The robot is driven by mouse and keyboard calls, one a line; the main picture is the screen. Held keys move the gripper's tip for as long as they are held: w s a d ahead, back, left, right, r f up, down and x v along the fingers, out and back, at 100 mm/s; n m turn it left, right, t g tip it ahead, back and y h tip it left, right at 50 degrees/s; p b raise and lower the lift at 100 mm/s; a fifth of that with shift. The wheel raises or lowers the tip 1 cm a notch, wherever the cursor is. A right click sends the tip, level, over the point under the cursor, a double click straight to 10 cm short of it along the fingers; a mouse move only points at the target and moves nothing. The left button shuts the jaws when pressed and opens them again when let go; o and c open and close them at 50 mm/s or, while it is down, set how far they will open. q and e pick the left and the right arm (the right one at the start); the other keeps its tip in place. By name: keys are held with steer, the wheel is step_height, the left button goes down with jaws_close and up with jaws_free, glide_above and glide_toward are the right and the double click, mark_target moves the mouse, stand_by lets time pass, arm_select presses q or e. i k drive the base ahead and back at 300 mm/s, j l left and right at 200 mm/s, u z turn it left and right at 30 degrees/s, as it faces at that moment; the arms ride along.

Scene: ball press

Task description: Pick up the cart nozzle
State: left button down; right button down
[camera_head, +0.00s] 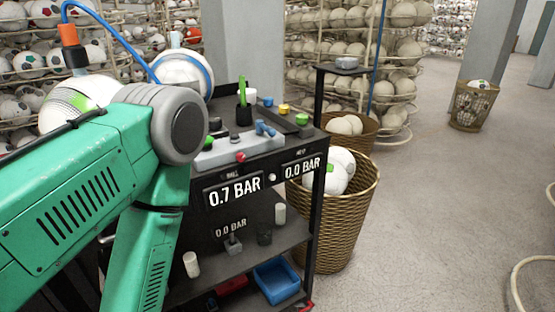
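An orange and dark grey fitting (71,46) on the end of a blue hose (112,30) looks like the cart nozzle. It stands upright just above a white and green ball (66,100) at the upper left; I cannot tell whether it touches the ball. The black cart (232,173) stands in the middle, with displays reading 0.7 BAR and 0.0 BAR. My green arm comes in from the left and covers the cart's left part. No fingers of my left gripper show. My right gripper is not in view.
Another white ball (181,70) sits at the cart's back left. A wicker basket (345,215) with balls stands against the cart's right side. Ball racks (400,60) and a pillar (242,45) stand behind. The floor (450,210) at the right is mostly clear.

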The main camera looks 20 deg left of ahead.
mark_target(75, 54)
steer(key=u, duration=1.6)
